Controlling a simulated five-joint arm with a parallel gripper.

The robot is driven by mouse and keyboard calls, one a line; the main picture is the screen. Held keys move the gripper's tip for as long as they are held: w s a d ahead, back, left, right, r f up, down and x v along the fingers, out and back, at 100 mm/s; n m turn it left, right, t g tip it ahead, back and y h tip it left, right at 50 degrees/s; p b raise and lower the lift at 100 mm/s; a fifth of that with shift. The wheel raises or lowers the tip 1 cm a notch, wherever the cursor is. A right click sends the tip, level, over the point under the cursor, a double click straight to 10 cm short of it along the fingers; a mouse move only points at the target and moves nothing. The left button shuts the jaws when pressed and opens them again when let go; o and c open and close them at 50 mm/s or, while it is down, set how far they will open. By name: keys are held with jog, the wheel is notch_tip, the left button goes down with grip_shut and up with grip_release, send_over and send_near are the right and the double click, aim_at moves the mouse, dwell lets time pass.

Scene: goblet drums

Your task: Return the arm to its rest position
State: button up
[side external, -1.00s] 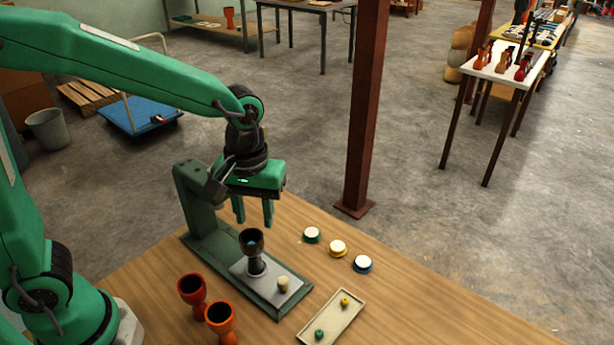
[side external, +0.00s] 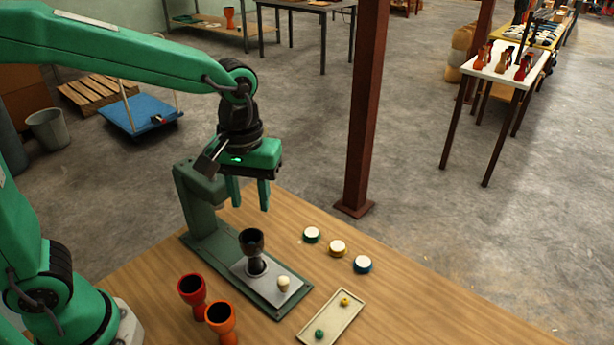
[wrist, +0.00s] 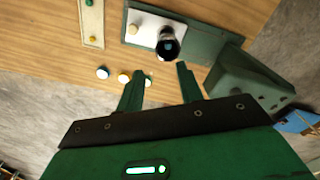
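My gripper (side external: 249,194) hangs in the air above the green press-like stand (side external: 200,190), its two green fingers pointing down. The fingers are apart with nothing between them. In the wrist view my gripper (wrist: 160,82) also shows its fingers spread and empty. Below it, a dark goblet drum (side external: 251,242) stands upright on the stand's grey plate (side external: 284,292), beside a small cream knob (side external: 283,283). The dark drum shows in the wrist view (wrist: 168,46), apart from the fingers.
A red drum (side external: 193,295) and an orange drum (side external: 221,320) stand at the table's front left. Three white-topped discs, green-rimmed (side external: 312,235), yellow-rimmed (side external: 338,248) and blue-rimmed (side external: 363,264), lie right of the stand. A tray (side external: 322,330) holds two small knobs. A brown post (side external: 364,110) rises behind the table.

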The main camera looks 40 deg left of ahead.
jog(key=s+a+r+m+t, duration=0.2)
jog(key=s+a, duration=0.2)
jog(key=a, duration=0.1)
jog(key=s+a+r+m+t, duration=0.2)
jog(key=s+a+m+t, duration=0.1)
jog(key=s+a, duration=0.2)
jog(key=shift+s+a+r+m, duration=0.2)
jog(key=shift+a+r+m, duration=0.1)
jog(key=shift+a, duration=0.2)
